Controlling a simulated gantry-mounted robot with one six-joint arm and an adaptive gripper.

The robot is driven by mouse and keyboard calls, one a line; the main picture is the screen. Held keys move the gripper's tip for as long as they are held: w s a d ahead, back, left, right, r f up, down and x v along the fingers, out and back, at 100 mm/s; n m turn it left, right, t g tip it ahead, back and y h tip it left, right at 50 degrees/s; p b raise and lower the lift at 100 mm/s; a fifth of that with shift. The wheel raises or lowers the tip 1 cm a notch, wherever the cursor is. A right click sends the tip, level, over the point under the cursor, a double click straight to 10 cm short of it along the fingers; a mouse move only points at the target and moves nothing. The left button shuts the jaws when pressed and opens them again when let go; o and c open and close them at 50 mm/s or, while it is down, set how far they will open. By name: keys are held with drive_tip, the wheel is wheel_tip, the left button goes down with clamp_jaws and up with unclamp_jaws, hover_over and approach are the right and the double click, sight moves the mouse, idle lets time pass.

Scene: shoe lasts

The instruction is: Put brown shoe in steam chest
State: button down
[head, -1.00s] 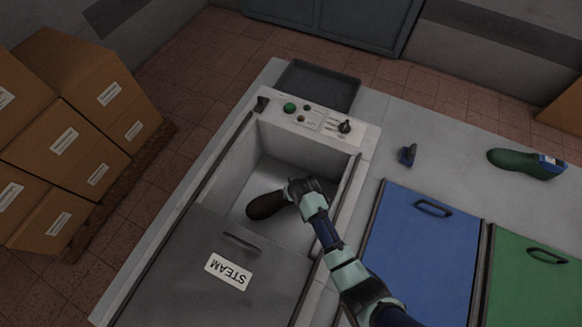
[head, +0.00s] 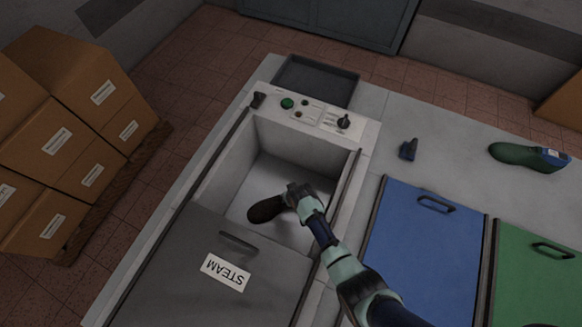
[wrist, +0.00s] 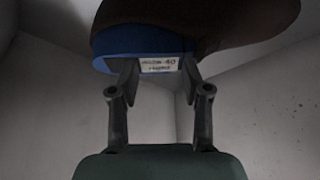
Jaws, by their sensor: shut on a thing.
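The brown shoe (head: 266,208) is inside the open steam chest (head: 225,172) in the head view, in the front part of the cavity near the lid edge. My gripper (head: 298,195) reaches into the chest from the right and is shut on the shoe's right end. In the wrist view, the brown shoe (wrist: 235,28) has a blue end with a white label, and my gripper's fingers (wrist: 160,75) hold it at that blue end. Whether the shoe touches the chest floor cannot be told.
The grey lid marked STEAM (head: 200,275) covers the front of the chest. A control panel (head: 318,118) is at the back.

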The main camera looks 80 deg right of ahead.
drive_tip(key=c, duration=0.5)
unclamp_jaws()
drive_tip(key=p+v, duration=0.4)
drive_tip(key=v, duration=0.8)
drive_tip(key=shift+r, duration=0.1)
drive_tip(key=w+a+r+n+t, duration=0.3)
drive_tip(key=w+a+r, duration=0.55)
drive_tip(key=r, duration=0.25)
drive_tip(key=w+a+r+n+t, duration=0.3)
drive_tip(key=w+a+r, duration=0.4)
drive_tip(key=w+r, duration=0.4)
drive_tip(key=s+a+r+n+t+y, duration=0.2)
drive_tip(key=a+r+n+t+y, duration=0.1)
drive_tip(key=a+r, duration=1.2)
drive_tip(key=shift+a+r+n+t+y, duration=0.3)
drive_tip(key=shift+a+n+t+y, duration=0.15)
drive_tip(key=shift+a+n, duration=0.4)
